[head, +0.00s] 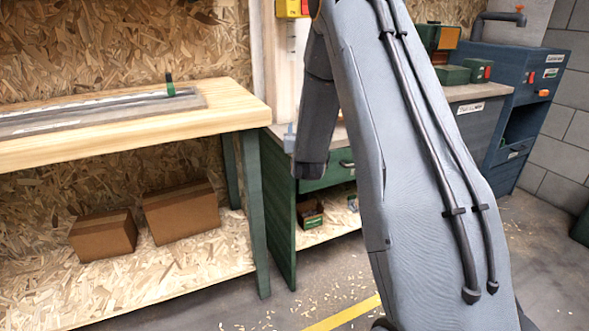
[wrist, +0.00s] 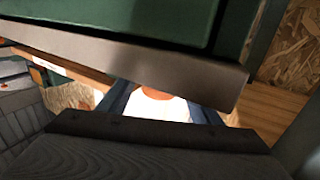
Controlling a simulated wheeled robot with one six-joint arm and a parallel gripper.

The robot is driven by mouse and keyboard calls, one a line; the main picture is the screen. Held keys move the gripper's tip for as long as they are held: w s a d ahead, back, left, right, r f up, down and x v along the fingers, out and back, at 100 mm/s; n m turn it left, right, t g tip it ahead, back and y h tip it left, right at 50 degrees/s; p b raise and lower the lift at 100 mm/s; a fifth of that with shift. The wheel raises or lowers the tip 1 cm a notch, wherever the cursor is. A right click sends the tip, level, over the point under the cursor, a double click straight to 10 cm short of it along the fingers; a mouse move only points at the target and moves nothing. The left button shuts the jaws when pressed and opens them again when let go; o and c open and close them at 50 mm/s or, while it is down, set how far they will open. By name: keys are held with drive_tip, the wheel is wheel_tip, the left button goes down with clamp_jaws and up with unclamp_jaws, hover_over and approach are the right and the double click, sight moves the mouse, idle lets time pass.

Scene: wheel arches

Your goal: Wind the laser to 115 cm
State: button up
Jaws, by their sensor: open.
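A yellow and red unit (head: 292,8) sits at the top edge of the head view, on a pale upright post (head: 290,55). It may be the laser; most of it is cut off, and no height can be read. In the wrist view my gripper (wrist: 160,104) is open, with its two dark blue fingers apart. An orange rounded thing (wrist: 157,93) shows between the fingers against a bright white surface. I cannot tell whether the fingers touch it. In the head view my arm hides the gripper and part of the post.
A wooden bench (head: 235,103) stands at left with a grey strip and a green piece (head: 170,90) on it. Cardboard boxes (head: 180,211) lie on its lower shelf. A green cabinet (head: 278,215) and a blue machine (head: 530,90) stand behind. A green, grey-edged panel (wrist: 150,62) crosses the wrist view close by.

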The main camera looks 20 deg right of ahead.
drive_tip(key=shift+d+n+t+y, duration=0.1)
drive_tip(key=shift+n+t+y, duration=0.2)
drive_tip(key=shift+n+y, duration=0.45)
drive_tip(key=shift+s+y, duration=0.3)
drive_tip(key=shift+y, duration=0.15)
drive_tip(key=s+a+r+g+y+p, duration=0.1)
drive_tip(key=s+a+g+p, duration=0.3)
drive_tip(key=s, duration=0.6)
drive_tip(key=s+a+r+n+g+y+p, duration=0.1)
drive_tip(key=s+a+g+p, duration=0.2)
drive_tip(key=s, duration=0.7)
drive_tip(key=s+a+r+n+g+y+p, duration=0.1)
drive_tip(key=s+a+g+p, duration=0.3)
drive_tip(key=s+a, duration=0.5)
drive_tip(key=shift+s+a+r+g+y+p, duration=0.3)
drive_tip(key=shift+s+a+r+y+p, duration=0.25)
drive_tip(key=shift+p, duration=0.65)
drive_tip(key=shift+w+d, duration=0.1)
drive_tip(key=shift+d, duration=0.05)
